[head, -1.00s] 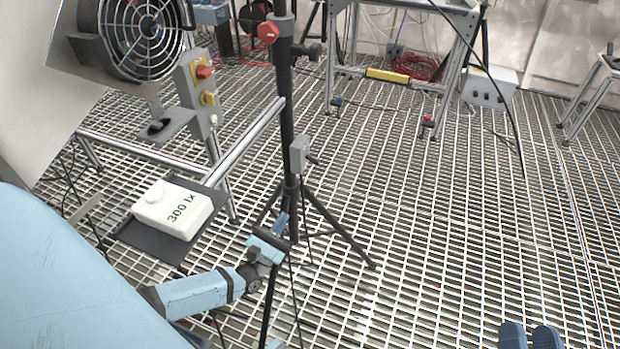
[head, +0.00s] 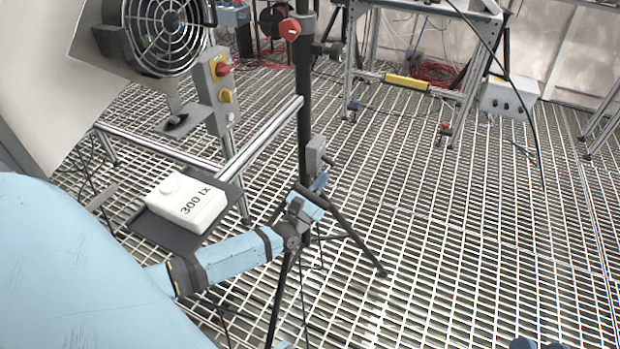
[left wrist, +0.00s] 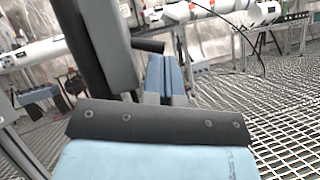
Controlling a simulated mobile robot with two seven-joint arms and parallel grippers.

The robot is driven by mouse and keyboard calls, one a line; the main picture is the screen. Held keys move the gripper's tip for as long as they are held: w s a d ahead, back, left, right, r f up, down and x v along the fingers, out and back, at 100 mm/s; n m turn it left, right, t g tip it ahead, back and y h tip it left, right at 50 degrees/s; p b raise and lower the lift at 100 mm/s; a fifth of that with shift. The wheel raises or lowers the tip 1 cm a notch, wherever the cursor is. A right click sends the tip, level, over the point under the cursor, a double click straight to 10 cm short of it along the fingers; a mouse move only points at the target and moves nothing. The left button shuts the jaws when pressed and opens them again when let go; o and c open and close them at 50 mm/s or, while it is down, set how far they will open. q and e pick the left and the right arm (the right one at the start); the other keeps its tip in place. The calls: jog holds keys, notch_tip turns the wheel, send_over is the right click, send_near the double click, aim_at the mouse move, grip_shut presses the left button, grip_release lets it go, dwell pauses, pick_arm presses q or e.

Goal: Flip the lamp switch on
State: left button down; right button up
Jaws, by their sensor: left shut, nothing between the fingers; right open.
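The lamp switch is a grey box (head: 315,152) on the black tripod pole (head: 304,100), with a short black lever (head: 328,160) sticking out to the right. In the left wrist view the grey box (left wrist: 112,45) fills the upper left, and its black lever (left wrist: 148,46) points right. My left gripper (head: 321,181) is shut and empty just below the lever. Its blue fingers (left wrist: 165,78) are side by side below and right of the lever; I cannot tell whether they touch it. My right gripper (head: 540,344) shows only its open fingertips at the bottom edge.
A white box marked 300 lx (head: 188,203) sits on a dark tray left of the tripod. The grated floor (head: 460,230) on the right is clear.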

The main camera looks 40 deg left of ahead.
pick_arm(q)
jog(key=shift+x, duration=0.95)
pick_arm(e)
jog(key=shift+f, duration=0.2)
pick_arm(q)
jog(key=shift+d+n+y+b, duration=0.1)
jog(key=shift+n+y+b, duration=0.25)
jog(key=shift+n+y, duration=0.3)
pick_arm(e)
jog(key=shift+w+f+g, duration=0.1)
jog(key=shift+f+g, duration=0.2)
jog(key=shift+f, duration=0.15)
